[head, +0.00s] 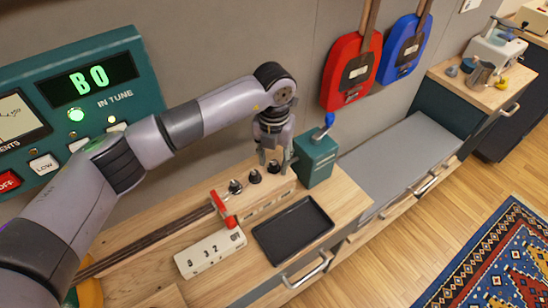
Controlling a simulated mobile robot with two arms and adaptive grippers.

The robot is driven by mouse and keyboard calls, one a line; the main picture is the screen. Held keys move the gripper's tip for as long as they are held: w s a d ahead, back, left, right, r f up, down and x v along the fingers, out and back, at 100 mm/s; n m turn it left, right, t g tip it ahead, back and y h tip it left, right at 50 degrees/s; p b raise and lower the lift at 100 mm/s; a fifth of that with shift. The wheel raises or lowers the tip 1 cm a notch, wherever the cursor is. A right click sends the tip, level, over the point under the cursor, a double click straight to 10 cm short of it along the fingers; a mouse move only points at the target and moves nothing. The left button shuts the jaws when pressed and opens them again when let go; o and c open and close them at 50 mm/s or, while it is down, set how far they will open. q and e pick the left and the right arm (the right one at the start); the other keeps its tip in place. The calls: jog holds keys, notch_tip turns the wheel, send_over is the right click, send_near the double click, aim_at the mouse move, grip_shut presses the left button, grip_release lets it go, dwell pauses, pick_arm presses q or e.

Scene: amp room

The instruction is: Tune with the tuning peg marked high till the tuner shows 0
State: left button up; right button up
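A wooden peg block (262,204) on the bench carries three dark tuning pegs in a row: a near one (235,187), a middle one (255,177) and a far one (274,167). My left gripper (276,161) points down at the far peg, its fingers apart on either side of it. Contact with the peg cannot be told. Marks on the pegs are too small to read. My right gripper is not in view.
A red lever (224,210) stands at the block's left end. A green box with a blue knob (316,160) stands close right of the gripper. Red (352,72) and blue (405,50) instruments hang behind.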

aim_at(274, 163)
pick_arm(q)
notch_tip(274, 163, up, 12)
dwell(0.6)
dwell(0.4)
